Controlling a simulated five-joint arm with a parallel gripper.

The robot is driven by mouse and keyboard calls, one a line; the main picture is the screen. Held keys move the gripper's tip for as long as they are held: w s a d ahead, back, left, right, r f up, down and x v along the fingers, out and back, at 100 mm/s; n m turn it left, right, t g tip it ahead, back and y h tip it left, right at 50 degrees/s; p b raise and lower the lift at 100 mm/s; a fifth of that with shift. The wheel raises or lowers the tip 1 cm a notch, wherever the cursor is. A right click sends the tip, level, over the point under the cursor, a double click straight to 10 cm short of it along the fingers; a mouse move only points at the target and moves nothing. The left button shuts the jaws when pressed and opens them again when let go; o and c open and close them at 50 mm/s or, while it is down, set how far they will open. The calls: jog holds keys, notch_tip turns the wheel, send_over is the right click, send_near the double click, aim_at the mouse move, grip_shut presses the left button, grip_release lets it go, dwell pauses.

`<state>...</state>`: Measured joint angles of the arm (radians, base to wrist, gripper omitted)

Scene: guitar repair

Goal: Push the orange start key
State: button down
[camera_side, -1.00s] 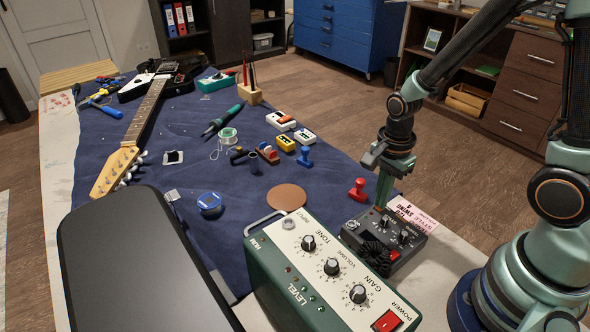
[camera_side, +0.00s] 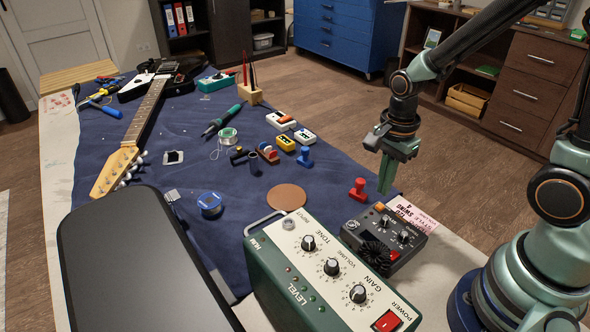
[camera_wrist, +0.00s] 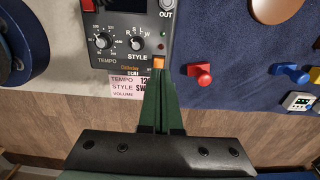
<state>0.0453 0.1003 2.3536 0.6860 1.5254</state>
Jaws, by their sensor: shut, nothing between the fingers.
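The orange start key (camera_side: 379,206) is a small square key at the far corner of a dark grey rhythm box (camera_side: 352,226). In the wrist view the orange key (camera_wrist: 158,63) shows just beyond my fingertips, on the edge of the box (camera_wrist: 125,72). My gripper (camera_side: 386,190) is shut and empty, with its green fingers pointing down. In the side view its tips are above the key, with a gap between them. In the wrist view my gripper (camera_wrist: 160,85) shows both fingers together.
A green amplifier (camera_side: 320,265) with knobs stands close in front of the box. A pink label (camera_side: 415,214) lies behind it. A red stamp-like piece (camera_side: 358,189) and a blue one (camera_side: 305,157) stand on the blue cloth (camera_side: 240,260).

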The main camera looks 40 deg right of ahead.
notch_tip(320, 180, up, 9)
jog(key=shift+r, duration=0.2)
dwell(0.4)
notch_tip(320, 180, up, 5)
jog(key=n+t, duration=0.3)
jog(key=n, duration=0.8)
send_over(379, 205)
jog(key=n+t, duration=0.1)
jog(key=n, duration=0.1)
jog(key=s+a+r+n, duration=0.1)
jog(key=n, duration=0.1)
jog(key=r+n+t, duration=0.1)
jog(key=n, duration=0.2)
jog(key=shift+s+a+t, duration=0.15)
jog(key=shift+s+t, duration=0.15)
